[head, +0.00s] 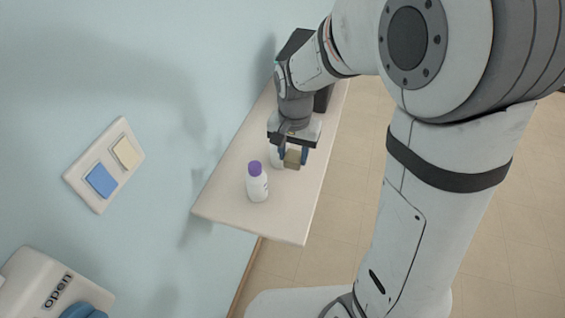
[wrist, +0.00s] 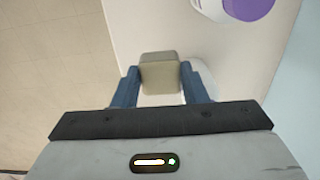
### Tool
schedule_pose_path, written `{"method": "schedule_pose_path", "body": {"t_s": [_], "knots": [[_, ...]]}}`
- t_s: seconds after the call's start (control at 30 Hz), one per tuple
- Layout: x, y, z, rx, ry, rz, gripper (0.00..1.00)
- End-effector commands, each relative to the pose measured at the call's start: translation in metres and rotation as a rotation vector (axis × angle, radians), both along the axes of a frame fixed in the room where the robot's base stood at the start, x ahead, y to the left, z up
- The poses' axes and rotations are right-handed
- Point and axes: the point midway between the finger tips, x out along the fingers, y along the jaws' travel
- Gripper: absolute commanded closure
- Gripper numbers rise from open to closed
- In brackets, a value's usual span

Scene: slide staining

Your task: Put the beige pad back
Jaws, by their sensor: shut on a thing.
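The beige pad (wrist: 159,72) is a small block between the two blue fingers of my gripper (wrist: 160,84) in the wrist view. My gripper is shut on it. In the head view my gripper (head: 293,155) holds the beige pad (head: 292,160) over the narrow pale shelf (head: 226,196). I cannot tell how high above the shelf the pad is.
A white bottle with a purple cap (head: 257,182) stands on the shelf, near and left of my gripper. Another white object, partly hidden, is behind the pad. A wall plate with blue and cream switches (head: 103,164) is at left. The shelf's near end is clear.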

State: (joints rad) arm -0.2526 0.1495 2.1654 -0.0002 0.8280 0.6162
Motion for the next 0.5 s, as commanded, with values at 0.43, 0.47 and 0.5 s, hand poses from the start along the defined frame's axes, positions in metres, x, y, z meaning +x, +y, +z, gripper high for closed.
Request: {"method": "schedule_pose_path", "body": {"t_s": [0.43, 0.47, 0.5], "knots": [[-0.001, 0.003, -0.058, 0.0, 0.002, 0.01, 0.86], [-0.001, 0.003, -0.061, 0.0, 0.002, 0.01, 0.86], [-0.001, 0.004, -0.064, -0.001, 0.001, 0.01, 0.86]]}}
